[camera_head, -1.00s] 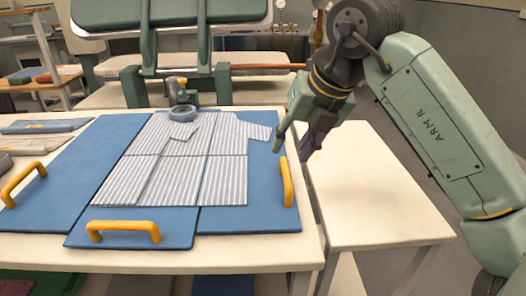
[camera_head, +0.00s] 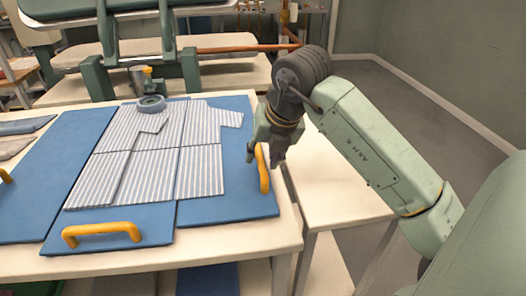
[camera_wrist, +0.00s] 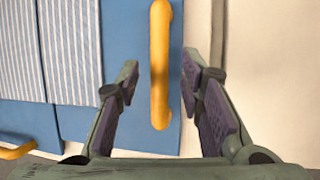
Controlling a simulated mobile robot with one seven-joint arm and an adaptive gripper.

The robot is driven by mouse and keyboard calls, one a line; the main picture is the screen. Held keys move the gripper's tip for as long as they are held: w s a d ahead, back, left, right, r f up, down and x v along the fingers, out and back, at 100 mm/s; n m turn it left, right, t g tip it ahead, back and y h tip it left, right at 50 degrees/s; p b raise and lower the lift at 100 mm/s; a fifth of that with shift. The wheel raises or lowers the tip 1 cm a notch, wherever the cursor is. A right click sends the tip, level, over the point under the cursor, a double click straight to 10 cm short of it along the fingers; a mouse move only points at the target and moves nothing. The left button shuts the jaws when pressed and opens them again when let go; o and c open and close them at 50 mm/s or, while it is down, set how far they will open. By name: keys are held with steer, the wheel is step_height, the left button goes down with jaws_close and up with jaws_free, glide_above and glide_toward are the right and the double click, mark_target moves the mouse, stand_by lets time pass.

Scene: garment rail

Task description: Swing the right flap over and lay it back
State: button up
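The folding board's right flap (camera_head: 236,208) lies flat on the table, with a yellow handle (camera_head: 264,174) along its right edge. A white-and-blue striped shirt (camera_head: 200,168) lies across the board; its right sleeve (camera_head: 230,119) extends over the right flap. My gripper (camera_head: 265,158) is open, pointing down at the handle's far end. In the wrist view, the handle (camera_wrist: 160,70) runs lengthwise between the spread fingers of my gripper (camera_wrist: 160,72), with gaps on both sides. I cannot tell the exact height between fingers and handle.
The middle flap has a yellow handle (camera_head: 102,233) at the front; the left flap (camera_head: 50,170) lies flat. A round grey-blue object (camera_head: 151,103) stands at the shirt's collar. A white side table (camera_head: 335,190) adjoins on the right. A padded press (camera_head: 130,10) stands behind.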

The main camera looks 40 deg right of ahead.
steer(key=shift+c, duration=0.6)
jaws_close()
stand_by(0.3)
